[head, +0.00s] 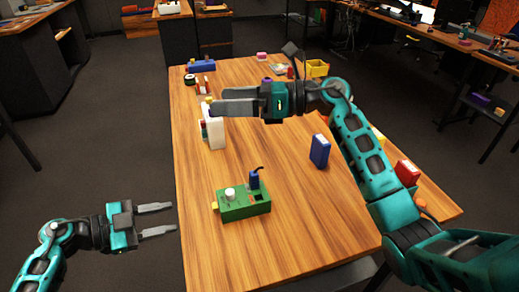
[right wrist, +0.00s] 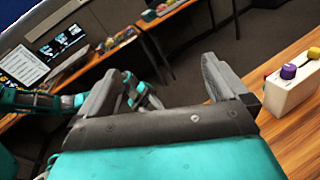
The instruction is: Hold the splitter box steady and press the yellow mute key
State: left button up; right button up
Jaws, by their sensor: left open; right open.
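A green box (head: 245,208) lies on the near part of the table, with a white round knob (head: 230,194), a dark blue plug-like part (head: 254,180) and a yellow key (head: 215,207) at its left end. A white box (head: 215,133) stands farther back; in the right wrist view it (right wrist: 290,92) has a purple knob and a yellow knob. The frames do not settle which is the splitter box. My left gripper (head: 157,219) is open and empty, left of the table edge and the green box. My right gripper (head: 222,103) is open and empty, above the table beside the white box.
A dark blue box (head: 319,151) stands right of centre on the wooden table (head: 290,215). A red box (head: 407,172) is near the right edge, beyond my right arm. A yellow bin (head: 316,68) and a blue block (head: 201,66) are at the back. The table around the green box is clear.

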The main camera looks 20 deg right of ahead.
jog(key=s+a+f+n+g+h, duration=0.2)
jog(key=a+n+g+h, duration=0.1)
jog(key=a+g, duration=0.15)
jog(key=n+g+h, duration=0.2)
jog(key=n+h, duration=0.2)
jog(key=h, duration=0.9)
send_over(259, 191)
notch_tip(259, 191, down, 9)
notch_tip(259, 191, down, 12)
jog(key=shift+f, duration=0.15)
jog(key=c, duration=1.1)
pick_arm(q)
grip_shut()
pick_arm(e)
jog(key=shift+o, duration=0.2)
